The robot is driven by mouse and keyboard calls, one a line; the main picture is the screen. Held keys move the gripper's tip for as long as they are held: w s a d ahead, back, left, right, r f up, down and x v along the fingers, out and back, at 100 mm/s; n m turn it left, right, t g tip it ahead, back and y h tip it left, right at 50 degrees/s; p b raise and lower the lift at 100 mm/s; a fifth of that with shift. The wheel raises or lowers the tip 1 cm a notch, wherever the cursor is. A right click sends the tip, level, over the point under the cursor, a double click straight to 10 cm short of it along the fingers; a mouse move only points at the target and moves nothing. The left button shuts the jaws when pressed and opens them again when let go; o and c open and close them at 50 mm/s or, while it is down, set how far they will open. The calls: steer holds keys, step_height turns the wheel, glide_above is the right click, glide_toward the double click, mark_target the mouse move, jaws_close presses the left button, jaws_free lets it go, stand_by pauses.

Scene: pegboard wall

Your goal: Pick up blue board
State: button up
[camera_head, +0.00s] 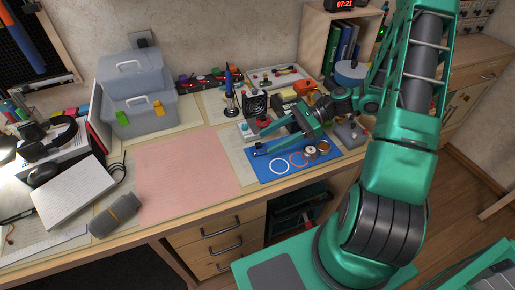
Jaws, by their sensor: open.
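The blue board (271,177) lies flat near the front edge of the desk, right of the pink mat. A white ring, an orange ring and small round parts sit on it. My gripper (256,145) is open, its fingers pointing left over the board's back left part. My arm comes in from the right. Part of the board is hidden under the gripper. I cannot tell whether the fingers touch it.
The pink mat (188,173) is clear. Grey toolboxes (139,107), a soldering iron stand (230,105) and a small black fan (256,104) stand behind. A grey cylindrical object (115,214) lies at the front left. Drawers (217,238) are below the desk.

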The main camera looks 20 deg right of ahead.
mark_target(259, 149)
steer(key=x, duration=0.5)
steer(key=shift+w+d+f, duration=0.1)
steer(key=shift+f, duration=0.2)
steer(key=c, duration=1.1)
